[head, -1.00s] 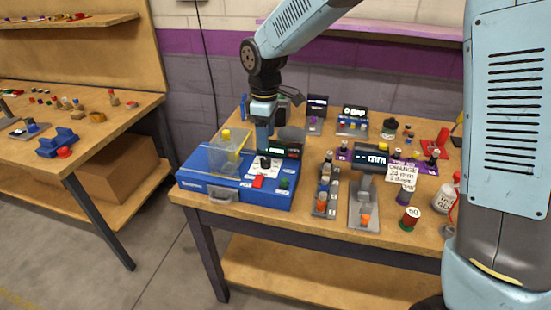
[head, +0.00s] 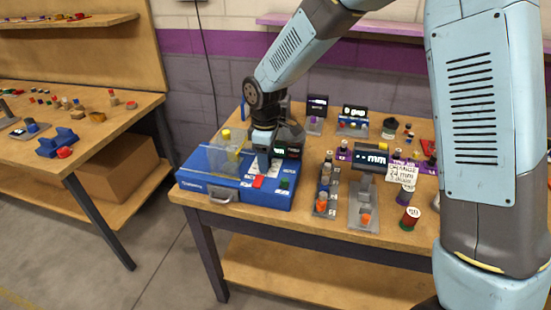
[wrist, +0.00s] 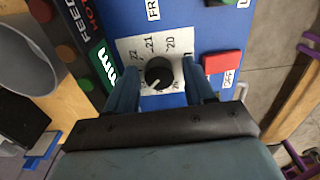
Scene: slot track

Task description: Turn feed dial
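The blue machine (head: 215,195) stands at the table's front left corner. In the wrist view, a round black dial (wrist: 158,73) with a pale pointer line sits on a white scale plate (wrist: 133,47) marked 20, 21, 22 and more. The pointer aims toward the lower left of that view. My gripper (wrist: 160,70) is open, with one finger on each side of the dial; a gap shows, and contact cannot be told. In the head view my gripper (head: 264,160) is low over the machine and hides the dial. A green-lit mm display (wrist: 107,62) is beside the left finger.
A red OFF button (wrist: 223,62) sits close to the right finger. A clear guard (head: 222,162) with a yellow knob stands left of my gripper. A grey cup-like part (wrist: 35,55) is at the wrist view's left. Gauges and small parts fill the table's right side.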

